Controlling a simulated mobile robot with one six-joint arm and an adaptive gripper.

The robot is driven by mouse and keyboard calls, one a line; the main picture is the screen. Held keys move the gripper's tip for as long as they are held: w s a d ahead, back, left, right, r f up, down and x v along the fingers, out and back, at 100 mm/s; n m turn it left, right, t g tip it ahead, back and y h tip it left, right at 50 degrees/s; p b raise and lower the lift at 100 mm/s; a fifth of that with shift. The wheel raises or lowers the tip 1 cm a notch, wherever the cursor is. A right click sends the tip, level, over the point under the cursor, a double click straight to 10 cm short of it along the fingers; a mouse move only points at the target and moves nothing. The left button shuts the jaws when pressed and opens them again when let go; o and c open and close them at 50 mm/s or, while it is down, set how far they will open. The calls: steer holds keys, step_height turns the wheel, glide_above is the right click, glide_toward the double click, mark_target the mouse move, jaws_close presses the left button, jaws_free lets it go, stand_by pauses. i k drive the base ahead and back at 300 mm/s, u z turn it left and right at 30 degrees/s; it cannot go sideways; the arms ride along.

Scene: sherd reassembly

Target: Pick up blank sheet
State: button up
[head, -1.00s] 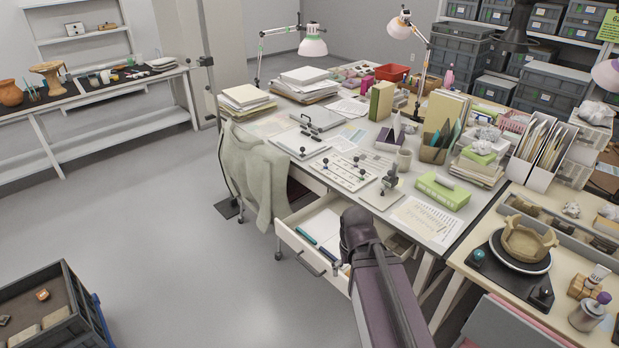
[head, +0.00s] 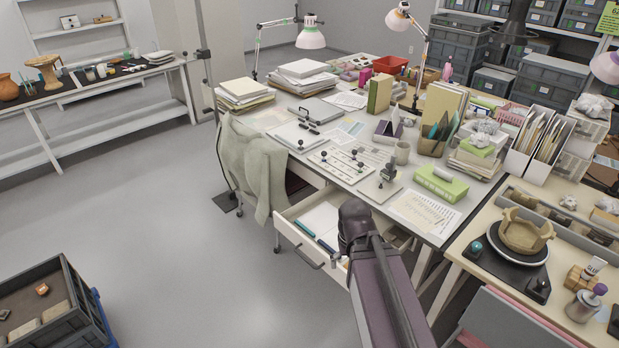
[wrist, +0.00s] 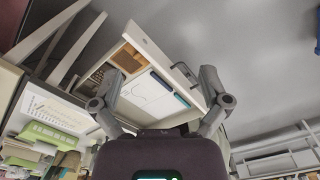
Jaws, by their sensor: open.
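A blank white sheet (head: 320,219) lies flat in the open drawer under the desk. In the wrist view the white sheet (wrist: 143,98) fills much of the drawer, beside the pens. My gripper (wrist: 160,84) is open and empty, its two fingers spread on either side of the drawer in the picture. I cannot tell its height above the sheet. In the head view my arm hides the gripper and the right part of the drawer.
The drawer front (head: 298,241) has a dark handle. A teal pen (head: 305,229) and a dark pen (head: 326,246) lie along its front. The desktop (head: 335,200) above is crowded. A grey crate (head: 70,318) stands on the floor at left, with clear floor between.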

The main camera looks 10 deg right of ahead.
mark_target(316, 222)
steer(key=k, duration=1.3)
steer(key=u, duration=0.3)
steer(key=i, duration=1.7)
steer(key=z, duration=0.3)
